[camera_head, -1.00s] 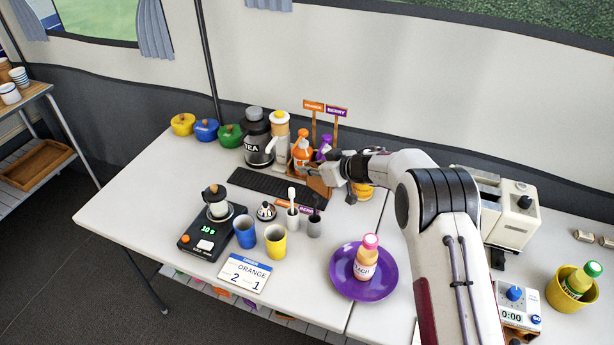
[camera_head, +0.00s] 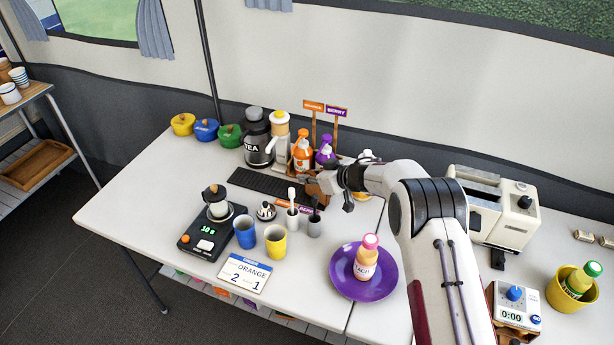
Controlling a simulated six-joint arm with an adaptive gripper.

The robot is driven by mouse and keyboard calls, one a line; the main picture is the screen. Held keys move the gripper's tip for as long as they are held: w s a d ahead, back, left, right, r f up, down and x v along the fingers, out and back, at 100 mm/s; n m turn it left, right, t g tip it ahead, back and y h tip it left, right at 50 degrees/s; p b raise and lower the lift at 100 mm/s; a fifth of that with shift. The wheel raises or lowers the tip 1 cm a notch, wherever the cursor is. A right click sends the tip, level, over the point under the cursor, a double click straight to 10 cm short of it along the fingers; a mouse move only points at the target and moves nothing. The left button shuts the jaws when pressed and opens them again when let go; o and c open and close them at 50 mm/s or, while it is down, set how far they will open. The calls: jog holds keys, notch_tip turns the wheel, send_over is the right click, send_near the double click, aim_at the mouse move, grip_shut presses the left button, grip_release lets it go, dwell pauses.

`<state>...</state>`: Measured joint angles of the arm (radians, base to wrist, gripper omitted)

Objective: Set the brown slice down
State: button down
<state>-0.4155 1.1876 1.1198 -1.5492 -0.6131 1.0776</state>
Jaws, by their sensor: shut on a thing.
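My gripper (camera_head: 322,181) is at the back middle of the table, just in front of the orange and purple pump bottles. It is shut on a brown slice (camera_head: 311,187), seen small and partly hidden by the fingers. I cannot tell whether the slice touches the surface below it. A purple plate (camera_head: 340,284) lies nearer the front with a peach-coloured bottle (camera_head: 366,262) standing on it.
A cream toaster (camera_head: 512,220) is at right.

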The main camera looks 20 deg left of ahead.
dwell(0.3)
jog(key=c, duration=2.1)
grip_release()
jog(key=shift+c, duration=0.2)
jog(key=shift+d+r, duration=0.25)
jog(key=v, duration=1.1)
jog(key=shift+s+d, duration=0.15)
jog(key=shift+d, duration=0.05)
